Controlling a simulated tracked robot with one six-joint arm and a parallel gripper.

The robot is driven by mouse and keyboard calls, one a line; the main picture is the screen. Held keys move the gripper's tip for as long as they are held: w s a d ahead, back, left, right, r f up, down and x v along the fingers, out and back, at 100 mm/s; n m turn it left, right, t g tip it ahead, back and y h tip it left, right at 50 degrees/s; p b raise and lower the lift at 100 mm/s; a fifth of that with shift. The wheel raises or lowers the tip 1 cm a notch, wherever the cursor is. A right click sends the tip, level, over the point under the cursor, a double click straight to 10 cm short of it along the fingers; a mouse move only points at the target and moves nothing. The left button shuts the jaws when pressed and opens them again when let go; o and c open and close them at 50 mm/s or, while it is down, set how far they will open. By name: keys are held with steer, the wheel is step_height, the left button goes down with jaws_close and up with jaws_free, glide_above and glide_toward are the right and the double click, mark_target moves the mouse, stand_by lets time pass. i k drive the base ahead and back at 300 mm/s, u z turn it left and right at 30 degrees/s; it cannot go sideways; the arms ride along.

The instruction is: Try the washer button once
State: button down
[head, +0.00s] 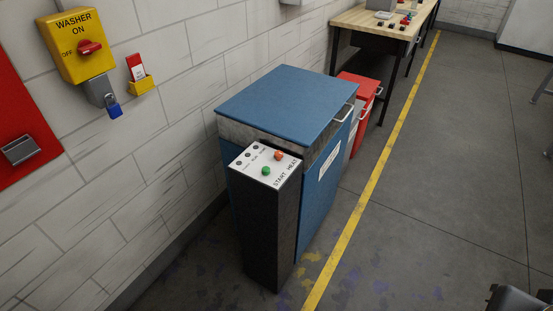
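The washer (285,98) is a blue cabinet with a closed lid, standing by the white block wall. A dark control post (262,225) stands at its near side. The post's white sloped top (262,160) carries a green button (266,171) by the word START and an orange-red button (278,155) by HEAT. Several small dark round spots beside them look unlit. A blue padlock (115,112) hangs below on a grey hasp.
A yellow holder (141,84) with a red and white tag hangs beside the box. A red panel (20,120) is at far left. A red bin (362,90) and a wooden workbench (375,20) stand behind. Right of the yellow floor line (370,180) is open floor. A dark object (518,298) shows at bottom right.

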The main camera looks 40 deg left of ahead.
mark_target(265, 171)
steer(key=i, duration=1.5)
steer(key=u, duration=3.8)
